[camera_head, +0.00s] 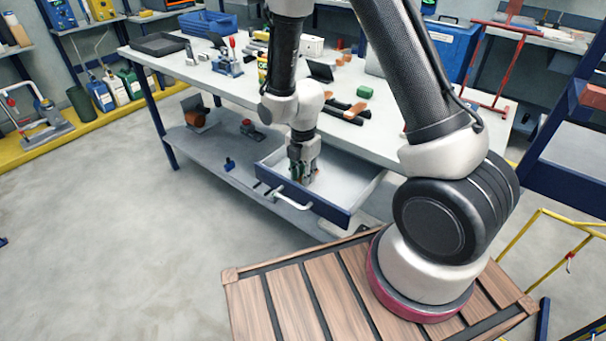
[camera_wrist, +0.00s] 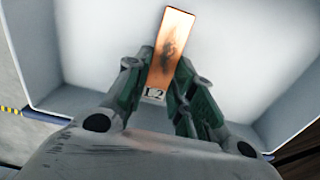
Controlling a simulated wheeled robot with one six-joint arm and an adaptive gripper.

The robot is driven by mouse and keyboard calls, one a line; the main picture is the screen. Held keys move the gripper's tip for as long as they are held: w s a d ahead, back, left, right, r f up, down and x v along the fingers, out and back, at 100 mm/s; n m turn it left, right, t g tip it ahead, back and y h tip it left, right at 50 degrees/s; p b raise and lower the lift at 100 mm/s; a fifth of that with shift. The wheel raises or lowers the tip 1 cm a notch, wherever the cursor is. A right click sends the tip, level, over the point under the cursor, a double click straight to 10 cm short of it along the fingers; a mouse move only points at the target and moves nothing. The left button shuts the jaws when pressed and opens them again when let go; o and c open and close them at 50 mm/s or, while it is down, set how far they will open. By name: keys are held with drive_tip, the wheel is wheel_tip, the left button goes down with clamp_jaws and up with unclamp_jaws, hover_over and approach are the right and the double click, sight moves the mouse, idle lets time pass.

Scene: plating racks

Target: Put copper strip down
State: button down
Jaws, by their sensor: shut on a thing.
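The copper strip (camera_wrist: 171,45) shows in the wrist view as a flat orange-brown plate with a dark smudge and a white label reading "L2" at its near end. My gripper (camera_wrist: 160,88) is shut on the strip near that labelled end, one finger on each side. Below it is the white inside of an open drawer (camera_wrist: 95,45). In the head view my gripper (camera_head: 303,172) points down inside the pulled-out drawer (camera_head: 335,213) of the workbench. The strip is too small or hidden to make out there. I cannot tell whether it touches the drawer floor.
The drawer has a blue front with a white handle (camera_head: 290,202). The workbench top (camera_head: 215,78) above carries a black tray (camera_head: 158,44), a blue bin (camera_head: 208,22) and several tools. A lower shelf (camera_head: 205,150) holds small items. The drawer floor around the strip looks bare.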

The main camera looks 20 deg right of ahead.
drive_tip(key=c, duration=1.2)
unclamp_jaws()
wheel_tip(320, 180, up, 12)
wheel_tip(320, 180, up, 8)
drive_tip(key=m+t, duration=0.1)
drive_tip(key=m, duration=0.4)
hover_over(318, 183)
drive_tip(key=s+d+r+m+t, duration=0.1)
drive_tip(key=s+d+r+m, duration=0.4)
drive_tip(key=s+r+m, duration=0.2)
drive_tip(key=s+d+r+m+t, duration=0.2)
drive_tip(key=s+d+r+m, duration=0.3)
drive_tip(key=s+m, duration=0.6)
wheel_tip(318, 183, up, 2)
drive_tip(key=shift+d+m, duration=0.3)
drive_tip(key=shift+m, duration=0.6)
drive_tip(key=shift+w, duration=0.1)
